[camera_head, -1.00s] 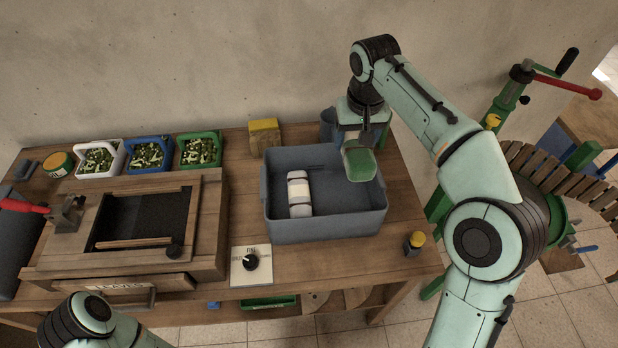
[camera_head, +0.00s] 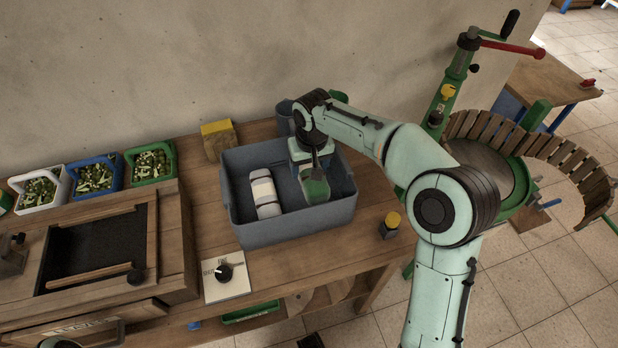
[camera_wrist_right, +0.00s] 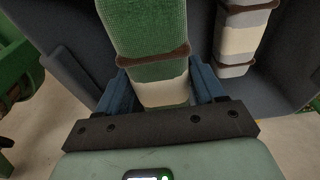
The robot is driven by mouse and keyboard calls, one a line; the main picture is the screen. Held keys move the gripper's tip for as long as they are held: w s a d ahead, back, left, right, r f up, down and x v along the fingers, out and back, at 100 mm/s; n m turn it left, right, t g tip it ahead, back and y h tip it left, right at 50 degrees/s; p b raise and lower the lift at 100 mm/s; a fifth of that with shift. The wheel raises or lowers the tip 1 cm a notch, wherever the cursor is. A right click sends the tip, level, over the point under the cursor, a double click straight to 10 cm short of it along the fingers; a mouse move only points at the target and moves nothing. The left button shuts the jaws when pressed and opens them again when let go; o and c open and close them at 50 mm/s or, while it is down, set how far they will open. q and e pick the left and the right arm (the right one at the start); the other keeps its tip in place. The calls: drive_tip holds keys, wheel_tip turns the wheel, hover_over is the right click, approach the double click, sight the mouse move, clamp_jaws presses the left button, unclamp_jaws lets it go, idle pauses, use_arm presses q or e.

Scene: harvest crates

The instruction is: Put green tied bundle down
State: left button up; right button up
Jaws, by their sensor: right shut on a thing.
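My right gripper (camera_head: 313,172) is shut on the green tied bundle (camera_head: 316,190), over the right part of the grey-blue crate (camera_head: 290,231). In the right wrist view, the green bundle (camera_wrist_right: 148,50) has a pale band and dark ties and sits between the two blue fingers (camera_wrist_right: 158,92). The bundle appears to be down inside the crate walls; I cannot tell whether it touches the floor. A white and grey tied bundle (camera_head: 265,192) lies in the crate's left part, apart from the green one; it also shows in the wrist view (camera_wrist_right: 240,38). My left gripper is out of view.
Behind the crate stand a yellow block (camera_head: 218,140) and a grey cup (camera_head: 284,115). A small yellow-topped jar (camera_head: 391,223) is at its right. A dial plate (camera_head: 225,279) is at its front left. Small produce baskets (camera_head: 152,163) stand farther left.

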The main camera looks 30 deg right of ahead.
drive_tip(key=shift+f+b, duration=0.3)
drive_tip(key=shift+f, duration=1.85)
drive_tip(key=shift+f+b, duration=0.4)
drive_tip(key=shift+f, duration=0.25)
drive_tip(key=o, duration=1.4)
